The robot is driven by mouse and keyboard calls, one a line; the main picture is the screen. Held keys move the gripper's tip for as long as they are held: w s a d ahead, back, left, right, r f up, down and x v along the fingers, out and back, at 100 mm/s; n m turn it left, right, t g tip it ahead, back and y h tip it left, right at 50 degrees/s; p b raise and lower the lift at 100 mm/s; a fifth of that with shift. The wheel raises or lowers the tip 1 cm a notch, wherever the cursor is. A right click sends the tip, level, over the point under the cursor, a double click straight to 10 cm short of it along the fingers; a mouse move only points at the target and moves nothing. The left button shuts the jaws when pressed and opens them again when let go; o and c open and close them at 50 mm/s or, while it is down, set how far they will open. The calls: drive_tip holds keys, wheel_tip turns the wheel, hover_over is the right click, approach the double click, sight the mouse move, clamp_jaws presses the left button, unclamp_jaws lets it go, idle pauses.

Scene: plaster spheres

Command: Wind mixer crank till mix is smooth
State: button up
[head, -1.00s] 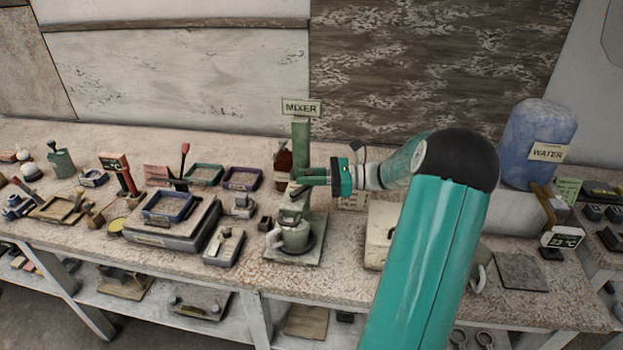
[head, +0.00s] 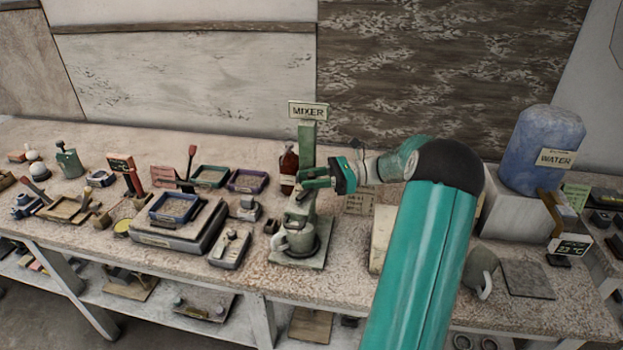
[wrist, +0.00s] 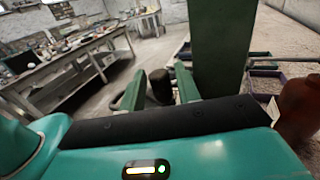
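The mixer has an upright green post (head: 308,137) with a MIXER sign (head: 309,111) on top. A pale mug-like cup (head: 296,241) stands at its foot on a flat base plate (head: 316,259). My gripper (head: 303,180) reaches in from the right at about mid-height of the post, above the cup. In the wrist view, the two green fingers of my gripper (wrist: 160,72) stand apart with a dark cylinder (wrist: 160,86), apparently the crank knob, between them. Whether they press on it is unclear. The post (wrist: 222,45) is close to the right finger. The mix inside the cup is not visible.
A red-brown bottle (head: 288,163) stands just behind the post. A blue water jug (head: 541,150) stands far right. My arm hides part of the bench.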

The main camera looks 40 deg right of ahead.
drive_tip(key=shift+d, duration=0.1)
idle(0.4)
drive_tip(key=s+d+m+t+h, duration=0.3)
drive_tip(key=s+t+h, duration=0.1)
drive_tip(key=s, duration=0.4)
drive_tip(key=s+d+m+t+h, duration=0.3)
drive_tip(key=s+d+m, duration=0.1)
drive_tip(key=s, duration=0.3)
drive_tip(key=w+a+n+g+y, duration=0.15)
drive_tip(key=a+n+g, duration=0.3)
drive_tip(key=a, duration=0.45)
drive_tip(key=w+a+n+g+h, duration=0.1)
drive_tip(key=w+a+n+g, duration=0.3)
drive_tip(key=a, duration=0.5)
drive_tip(key=s+a+r+n+g+h, duration=0.1)
drive_tip(key=s+a+n+g+h, duration=0.1)
drive_tip(key=a+n, duration=0.4)
drive_tip(key=s+a+r+n+g+h, duration=0.1)
drive_tip(key=s+a+n+g+h, duration=0.2)
drive_tip(key=a+n, duration=0.4)
drive_tip(key=shift+s+a+h, duration=0.25)
drive_tip(key=shift+a+h, duration=0.3)
drive_tip(key=shift+a, duration=1)
